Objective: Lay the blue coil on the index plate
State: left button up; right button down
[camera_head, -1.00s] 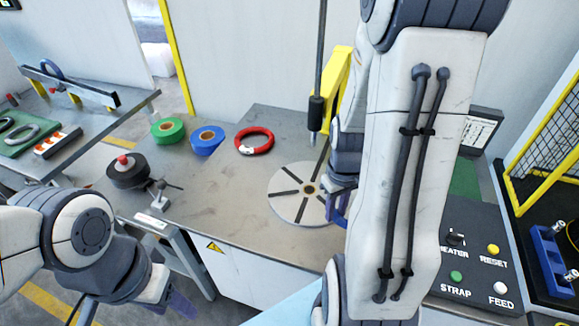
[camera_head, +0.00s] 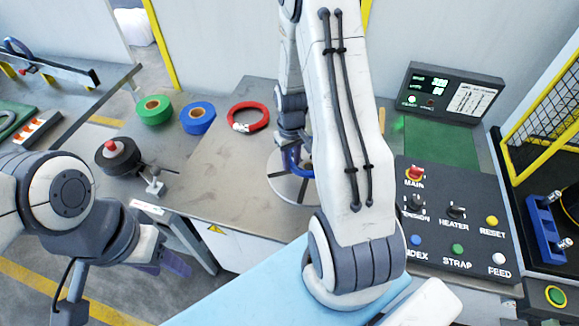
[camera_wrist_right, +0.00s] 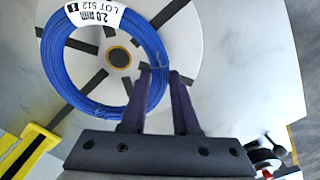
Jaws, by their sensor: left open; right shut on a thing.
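The blue coil (camera_wrist_right: 52,62) has a white label and hangs from my right gripper (camera_wrist_right: 160,72), whose dark fingers are shut on its rim. In the right wrist view the coil lies over the index plate (camera_wrist_right: 190,50), around the plate's hub but off-centre from it. Whether it touches the plate cannot be told. In the head view only a bit of the blue coil (camera_head: 291,160) shows, and my right arm hides much of the round pale index plate (camera_head: 284,188). My left gripper (camera_head: 175,262) is open and empty, low in front of the bench.
The control panel (camera_head: 455,215) and a display (camera_head: 447,93) stand right. The bench front is clear.

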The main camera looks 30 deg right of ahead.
aim_at(291, 176)
notch_tip(291, 176, down, 3)
jog(key=shift+w+f+p, duration=0.1)
jog(key=shift+f+p, duration=0.1)
jog(key=shift+p, duration=0.3)
jog(key=shift+f, duration=0.4)
jog(key=shift+f, duration=0.1)
jog(key=c, duration=0.7)
grip_release()
jog(key=shift+o, duration=0.2)
